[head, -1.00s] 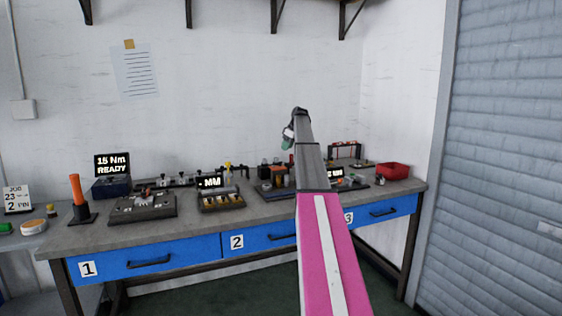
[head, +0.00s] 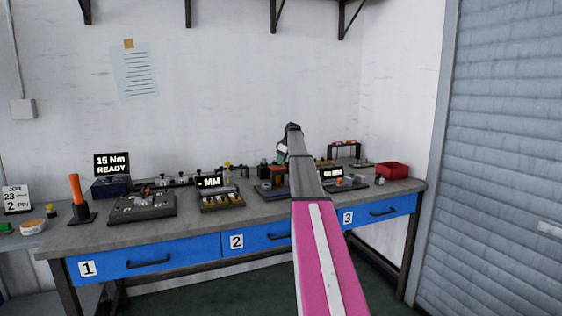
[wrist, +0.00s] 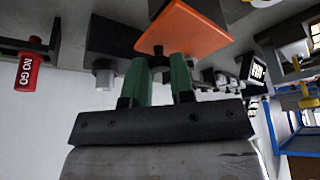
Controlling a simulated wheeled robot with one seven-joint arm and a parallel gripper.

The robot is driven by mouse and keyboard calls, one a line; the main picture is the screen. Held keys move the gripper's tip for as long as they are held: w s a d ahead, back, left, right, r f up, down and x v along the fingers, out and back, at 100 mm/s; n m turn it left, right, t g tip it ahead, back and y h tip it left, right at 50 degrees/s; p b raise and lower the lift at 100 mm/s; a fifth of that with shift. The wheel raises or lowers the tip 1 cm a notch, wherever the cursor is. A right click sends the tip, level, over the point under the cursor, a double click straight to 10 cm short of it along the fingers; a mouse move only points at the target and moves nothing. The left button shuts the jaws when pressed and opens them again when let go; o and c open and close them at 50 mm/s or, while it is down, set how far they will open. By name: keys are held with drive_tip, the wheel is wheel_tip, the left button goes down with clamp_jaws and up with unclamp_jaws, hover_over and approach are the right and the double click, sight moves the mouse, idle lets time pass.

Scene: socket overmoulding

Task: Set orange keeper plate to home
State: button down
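The orange keeper plate (wrist: 187,34) shows in the wrist view just beyond my fingertips, under a dark block. My gripper (wrist: 158,66) has two green fingers standing apart. A dark round piece shows between their tips; whether the fingers touch it or the plate I cannot tell. In the head view my gripper (head: 283,150) is above the back of the bench at the right-middle, mostly hidden by my own arm. I cannot make out the plate for certain in the head view.
The bench (head: 85,236) carries several fixtures. A torque display (head: 112,164) and an orange-handled tool (head: 77,195) stand left, a red bin (head: 392,171) right. In the wrist view, a red NO GO gauge (wrist: 27,73) and grey cylinder (wrist: 104,76) are left of the fingers.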

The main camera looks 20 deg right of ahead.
drive_tip(key=shift+s, duration=2.25)
drive_tip(key=c, duration=1)
unclamp_jaws()
drive_tip(key=shift+d, duration=0.1)
wheel_tip(320, 180, up, 10)
hover_over(281, 168)
drive_tip(key=s+d, duration=0.4)
drive_tip(key=d, duration=0.1)
drive_tip(key=shift+w+a, duration=0.15)
drive_tip(key=shift+a, duration=0.1)
